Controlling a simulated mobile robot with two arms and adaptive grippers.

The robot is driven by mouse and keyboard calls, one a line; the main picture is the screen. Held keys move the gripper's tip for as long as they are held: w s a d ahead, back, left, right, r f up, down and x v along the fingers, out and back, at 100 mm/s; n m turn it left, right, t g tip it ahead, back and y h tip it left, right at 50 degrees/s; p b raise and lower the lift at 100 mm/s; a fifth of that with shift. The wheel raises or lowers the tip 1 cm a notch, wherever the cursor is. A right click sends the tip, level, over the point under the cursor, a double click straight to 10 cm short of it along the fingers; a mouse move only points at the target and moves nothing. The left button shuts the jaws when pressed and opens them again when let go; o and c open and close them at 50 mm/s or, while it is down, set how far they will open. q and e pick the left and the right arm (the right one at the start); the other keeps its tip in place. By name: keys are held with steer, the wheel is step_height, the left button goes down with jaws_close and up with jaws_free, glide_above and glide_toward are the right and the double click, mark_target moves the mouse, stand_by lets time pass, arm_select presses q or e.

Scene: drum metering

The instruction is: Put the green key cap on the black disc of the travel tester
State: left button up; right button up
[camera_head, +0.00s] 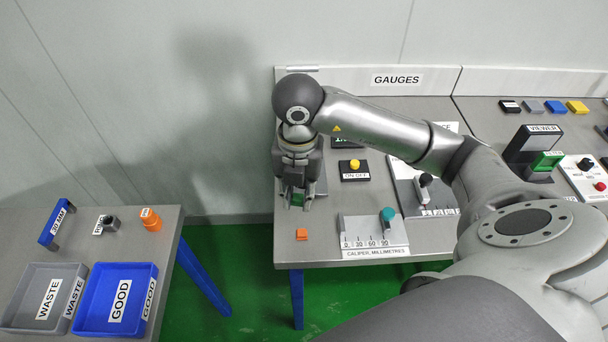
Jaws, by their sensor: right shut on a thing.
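My right gripper (296,200) points down over the left front part of the gauges bench. It is shut on the green key cap (297,199), which shows between the fingertips. A grey instrument (319,186) stands right behind and beside the gripper and is mostly hidden by it; it may be the travel tester. I cannot make out its black disc, nor whether the cap touches anything below. My left gripper is not in view.
An orange block (301,234) lies in front of the gripper, left of the caliper plate (375,251) with its teal knob (387,214). A yellow on/off button (354,164) is to the right. Waste (20,322) and good (88,327) trays sit on the left table.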

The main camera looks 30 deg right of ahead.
steer(key=m, duration=0.4)
steer(key=shift+d+r+p, duration=0.25)
steer(key=shift+r+p, duration=0.05)
steer(key=m, duration=0.4)
steer(key=shift+w+d+r+p, duration=0.1)
steer(key=shift+d+r+p, duration=0.1)
steer(key=shift+d+p, duration=0.15)
steer(key=w+d+f+m+b, duration=0.1)
steer(key=w+d+f+m, duration=0.1)
steer(key=w, duration=0.1)
steer(key=w+d+f+m+b, duration=0.2)
steer(key=w+d+f+m, duration=0.1)
steer(key=w, duration=0.1)
steer(key=w+d+f+m+b, duration=0.2)
steer(key=w+d+f+m, duration=0.1)
steer(key=w, duration=0.1)
steer(key=shift+f, duration=0.2)
steer(key=shift+w+d+f, duration=0.1)
steer(key=shift+w+f, duration=0.2)
steer(key=shift+f, duration=0.05)
step_height(320, 180, down, 3)
steer(key=shift+w+d+p, duration=0.1)
steer(key=shift+p, duration=0.65)
steer(key=shift+f, duration=0.25)
